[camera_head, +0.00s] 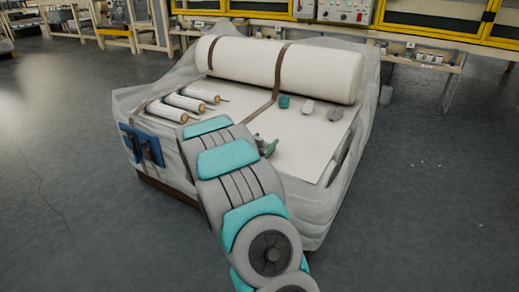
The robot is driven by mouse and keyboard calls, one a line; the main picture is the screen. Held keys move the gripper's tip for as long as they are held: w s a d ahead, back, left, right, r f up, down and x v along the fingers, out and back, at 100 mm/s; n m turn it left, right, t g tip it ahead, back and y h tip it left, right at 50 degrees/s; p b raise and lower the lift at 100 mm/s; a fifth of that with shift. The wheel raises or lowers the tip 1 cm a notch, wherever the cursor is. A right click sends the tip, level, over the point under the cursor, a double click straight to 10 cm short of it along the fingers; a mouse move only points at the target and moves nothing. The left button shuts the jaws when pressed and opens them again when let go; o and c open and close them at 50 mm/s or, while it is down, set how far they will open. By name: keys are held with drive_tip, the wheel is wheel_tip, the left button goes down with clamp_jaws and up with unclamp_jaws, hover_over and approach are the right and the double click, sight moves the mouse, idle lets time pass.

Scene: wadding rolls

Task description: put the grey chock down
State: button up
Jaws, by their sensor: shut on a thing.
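My arm, grey and teal, reaches up from the bottom of the picture over the front of the wrapped load.
A large white roll (290,68) with brown straps lies along the back of the wrapped load (318,148). A teal lump (284,101) sits left of the grey ones. Thin rolls (184,102) lie at left.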

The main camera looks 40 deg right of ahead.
clamp_jaws()
drive_tip(key=shift+r, duration=0.5)
drive_tip(key=r, duration=0.1)
drive_tip(key=r+p, duration=0.1)
drive_tip(key=r, duration=0.1)
drive_tip(key=shift+a, duration=0.3)
drive_tip(key=r+p+v, duration=0.1)
drive_tip(key=v, duration=1.4)
drive_tip(key=w+a+r+n+t+y+p, duration=0.3)
drive_tip(key=w+a+r+n+t, duration=0.15)
drive_tip(key=w+r, duration=0.35)
drive_tip(key=w+a+r+n+t+y+p, duration=0.2)
drive_tip(key=w+a+y, duration=0.4)
drive_tip(key=a, duration=0.4)
drive_tip(key=w+a+r+n+t+y+p, duration=0.3)
drive_tip(key=w+a+r+n+y, duration=0.3)
drive_tip(key=a, duration=0.3)
drive_tip(key=shift+a+r+n+t+y+p, duration=0.35)
drive_tip(key=shift+n+t+y, duration=0.2)
drive_tip(key=shift+t+y, duration=0.3)
